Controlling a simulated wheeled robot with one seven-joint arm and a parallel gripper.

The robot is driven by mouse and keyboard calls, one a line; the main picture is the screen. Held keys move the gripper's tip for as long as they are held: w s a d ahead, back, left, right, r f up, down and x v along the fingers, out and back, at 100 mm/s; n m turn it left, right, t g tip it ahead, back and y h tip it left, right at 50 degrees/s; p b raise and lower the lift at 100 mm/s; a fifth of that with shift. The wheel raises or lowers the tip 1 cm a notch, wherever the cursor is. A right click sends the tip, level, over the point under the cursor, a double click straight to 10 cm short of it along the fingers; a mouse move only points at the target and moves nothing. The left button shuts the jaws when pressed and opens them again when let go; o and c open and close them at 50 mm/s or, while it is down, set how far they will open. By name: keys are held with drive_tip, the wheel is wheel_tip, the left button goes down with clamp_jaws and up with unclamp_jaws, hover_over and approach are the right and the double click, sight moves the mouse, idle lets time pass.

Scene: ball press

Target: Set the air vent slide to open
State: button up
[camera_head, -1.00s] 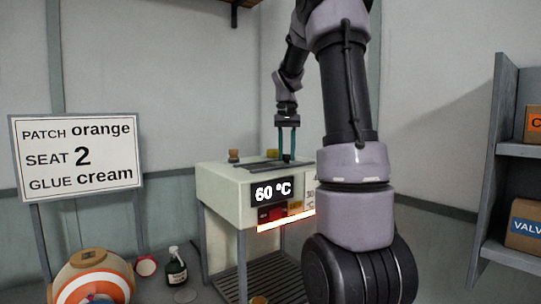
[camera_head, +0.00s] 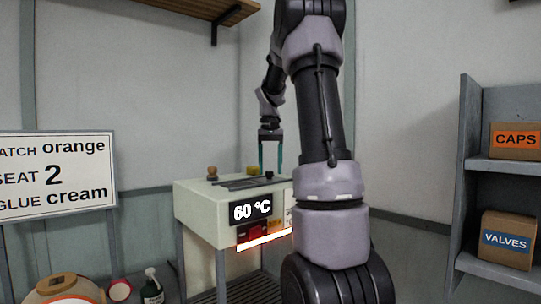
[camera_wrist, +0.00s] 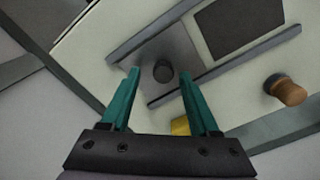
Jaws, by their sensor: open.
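The air vent slide is a grey plate (camera_wrist: 178,48) with a dark round knob (camera_wrist: 163,71), set between two rails on top of the cream press (camera_head: 205,207). In the wrist view a dark rectangular opening (camera_wrist: 240,24) lies uncovered beside the plate, up and to the right. The knob also shows in the head view (camera_head: 269,175), near the right end of the rails. My gripper (camera_wrist: 157,72) is open, with its green fingers on either side of the knob in the wrist view. In the head view the fingers (camera_head: 271,168) point down just above it. I cannot see any contact.
A wooden peg-like knob (camera_wrist: 288,90) stands on the press top beside the rails, and a yellow block (camera_wrist: 180,126) shows near my right finger. The press front has a 60 °C display (camera_head: 252,211). A shelf with boxes (camera_head: 505,240) stands at the right.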

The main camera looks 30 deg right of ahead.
wheel_tip(320, 180, up, 10)
idle(0.3)
drive_tip(key=shift+f, duration=0.1)
idle(0.3)
drive_tip(key=s+a+f+t+y, duration=0.1)
drive_tip(key=s+a+f+t, duration=0.2)
drive_tip(key=s+a, duration=0.6)
drive_tip(key=s+a+f+n+t+y, duration=0.1)
drive_tip(key=s+a+f+t, duration=0.3)
drive_tip(key=s+a, duration=0.6)
drive_tip(key=shift+s+a+f, duration=0.2)
drive_tip(key=shift+s+f, duration=0.35)
drive_tip(key=shift+s, duration=0.55)
idle(0.6)
